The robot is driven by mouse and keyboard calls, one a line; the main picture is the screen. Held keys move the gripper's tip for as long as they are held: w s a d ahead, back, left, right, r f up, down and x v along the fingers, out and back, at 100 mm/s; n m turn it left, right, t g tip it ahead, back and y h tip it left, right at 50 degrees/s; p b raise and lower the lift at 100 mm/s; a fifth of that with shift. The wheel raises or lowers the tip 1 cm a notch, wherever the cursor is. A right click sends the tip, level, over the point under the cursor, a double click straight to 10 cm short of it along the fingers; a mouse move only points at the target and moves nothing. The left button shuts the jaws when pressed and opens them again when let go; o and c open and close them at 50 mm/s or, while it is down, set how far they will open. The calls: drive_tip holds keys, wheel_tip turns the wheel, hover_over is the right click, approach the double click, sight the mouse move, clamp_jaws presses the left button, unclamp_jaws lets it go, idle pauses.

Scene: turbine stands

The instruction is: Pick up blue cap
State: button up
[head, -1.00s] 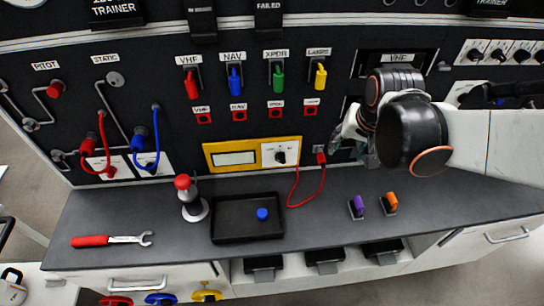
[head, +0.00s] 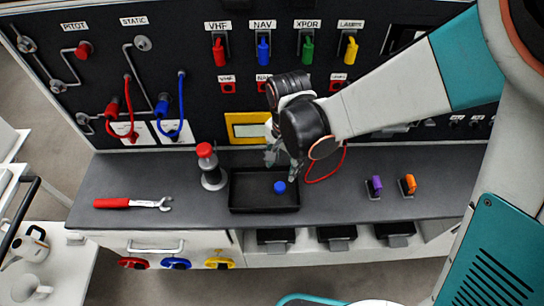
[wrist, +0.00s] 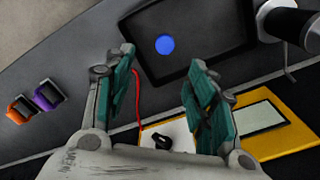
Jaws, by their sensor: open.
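The blue cap (head: 280,187) is a small round piece lying in the black tray (head: 245,207) on the grey counter. In the wrist view the blue cap (wrist: 165,44) shows beyond the fingertips, inside the black tray (wrist: 215,50). My gripper (head: 283,168) is above the tray's back right part, close to the cap but apart from it. In the wrist view my gripper (wrist: 160,85) has its two teal-padded fingers spread apart with nothing between them.
A red-topped stand (head: 211,168) is left of the tray, and a red-handled wrench (head: 133,203) lies further left. Purple (head: 375,186) and orange (head: 408,185) pieces stand to the right. A red cable (head: 327,172) hangs behind, near the yellow-framed display (head: 240,127).

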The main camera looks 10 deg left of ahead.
drive_tip(key=b, duration=0.3)
hover_over(280, 185)
drive_tip(key=f, duration=0.8)
drive_tip(key=shift+s+d, duration=0.2)
drive_tip(key=shift+d, duration=0.15)
drive_tip(key=f, duration=0.1)
drive_tip(key=f+b, duration=0.1)
drive_tip(key=f, duration=0.1)
drive_tip(key=f+b, duration=0.1)
drive_tip(key=f, duration=0.1)
drive_tip(key=shift+w+a+f, duration=0.15)
drive_tip(key=shift+a, duration=0.15)
drive_tip(key=c, duration=0.9)
